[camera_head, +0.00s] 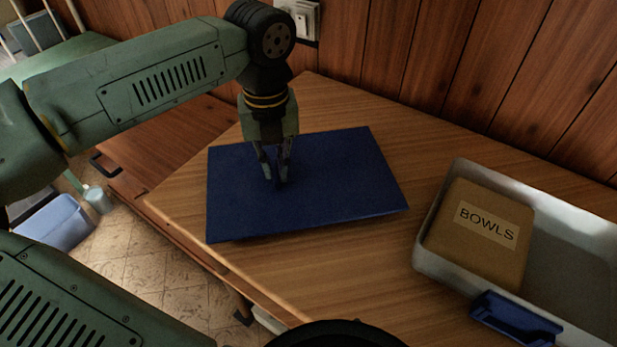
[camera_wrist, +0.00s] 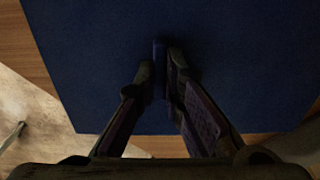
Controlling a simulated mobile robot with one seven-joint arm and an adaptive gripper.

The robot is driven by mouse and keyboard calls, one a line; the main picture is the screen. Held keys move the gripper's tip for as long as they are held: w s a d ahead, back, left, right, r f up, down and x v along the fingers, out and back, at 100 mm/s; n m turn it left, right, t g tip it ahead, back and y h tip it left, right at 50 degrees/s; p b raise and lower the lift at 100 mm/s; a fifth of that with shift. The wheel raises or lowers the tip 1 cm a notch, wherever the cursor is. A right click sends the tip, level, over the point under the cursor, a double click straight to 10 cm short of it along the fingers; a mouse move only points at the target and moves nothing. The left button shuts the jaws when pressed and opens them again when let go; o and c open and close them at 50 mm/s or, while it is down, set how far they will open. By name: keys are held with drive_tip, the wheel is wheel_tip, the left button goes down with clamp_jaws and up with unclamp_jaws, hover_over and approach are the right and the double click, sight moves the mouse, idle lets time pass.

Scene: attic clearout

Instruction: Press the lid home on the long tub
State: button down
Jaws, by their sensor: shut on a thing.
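The dark blue lid (camera_head: 340,185) is a flat rectangular panel over the wooden table, left of the tub. A thin shadow shows under its front edge; I cannot tell whether it touches the table. My gripper (camera_head: 278,182) points down at the lid's middle and is shut on its small upright blue handle, seen between the fingers in the wrist view (camera_wrist: 160,70). The lid also fills most of the wrist view (camera_wrist: 90,60). The long pale tub (camera_head: 430,235) stands uncovered at the right, cut off by the picture edge.
In the tub sits a brown box labelled BOWLS (camera_head: 470,262), with bare floor to its right. A blue latch (camera_head: 515,318) is on the tub's near side. A wood-panelled wall (camera_head: 440,60) with a socket (camera_head: 303,18) backs the table (camera_head: 330,100). A strip of table separates lid and tub.

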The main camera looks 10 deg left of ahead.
drive_tip(key=shift+r+p, duration=0.95)
drive_tip(key=shift+r, duration=0.9)
